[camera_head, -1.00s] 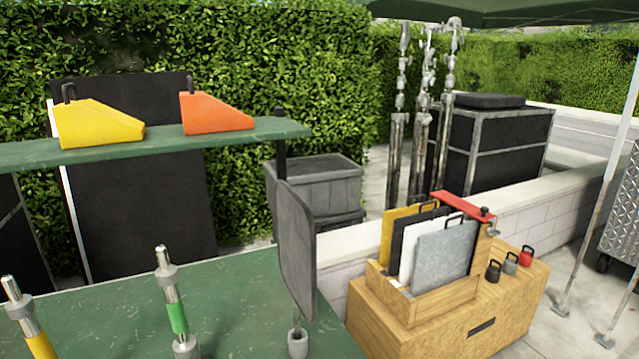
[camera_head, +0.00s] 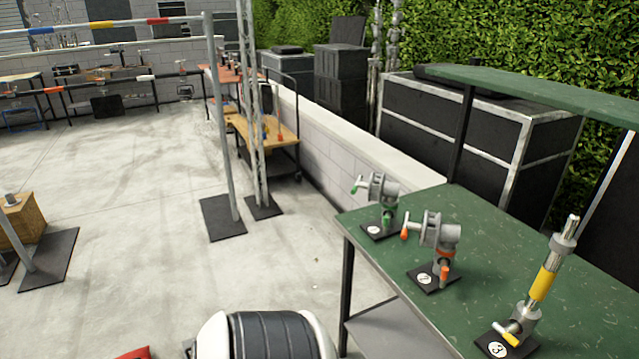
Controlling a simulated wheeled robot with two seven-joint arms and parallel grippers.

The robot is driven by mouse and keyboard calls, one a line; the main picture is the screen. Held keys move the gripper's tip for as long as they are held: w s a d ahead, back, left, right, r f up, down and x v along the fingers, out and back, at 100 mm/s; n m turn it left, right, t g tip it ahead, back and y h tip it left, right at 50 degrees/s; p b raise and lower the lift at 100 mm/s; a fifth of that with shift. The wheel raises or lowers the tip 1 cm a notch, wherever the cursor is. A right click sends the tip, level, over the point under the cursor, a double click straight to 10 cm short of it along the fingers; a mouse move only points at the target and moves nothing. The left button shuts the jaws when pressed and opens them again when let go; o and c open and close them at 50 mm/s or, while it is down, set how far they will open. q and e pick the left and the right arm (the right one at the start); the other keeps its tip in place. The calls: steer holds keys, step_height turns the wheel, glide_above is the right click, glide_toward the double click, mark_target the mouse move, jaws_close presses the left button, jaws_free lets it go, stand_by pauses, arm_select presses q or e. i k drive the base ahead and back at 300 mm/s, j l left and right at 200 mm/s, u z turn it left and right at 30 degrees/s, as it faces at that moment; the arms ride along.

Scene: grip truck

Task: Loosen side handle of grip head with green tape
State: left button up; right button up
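The grip head with green (camera_head: 380,188) sits on a small black base plate at the far left corner of the green table (camera_head: 490,215). A green-tipped handle (camera_head: 357,186) sticks out to its left, and more green shows low on its stem (camera_head: 387,214). A similar grip head with orange handles (camera_head: 438,232) stands nearer, on a plate marked 2. A post with yellow tape (camera_head: 542,284) stands upright on a plate marked 3 at the right. Neither of my grippers is in view. Nothing touches the green-marked head.
A green shelf (camera_head: 540,88) on a dark upright overhangs the table's far side. A low white wall (camera_head: 330,140) and black cases (camera_head: 470,130) stand behind. Metal stands (camera_head: 222,150) rise left of the table. The grey floor (camera_head: 120,190) is largely open.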

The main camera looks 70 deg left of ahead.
mark_target(386, 218)
steer(key=u, duration=1.9)
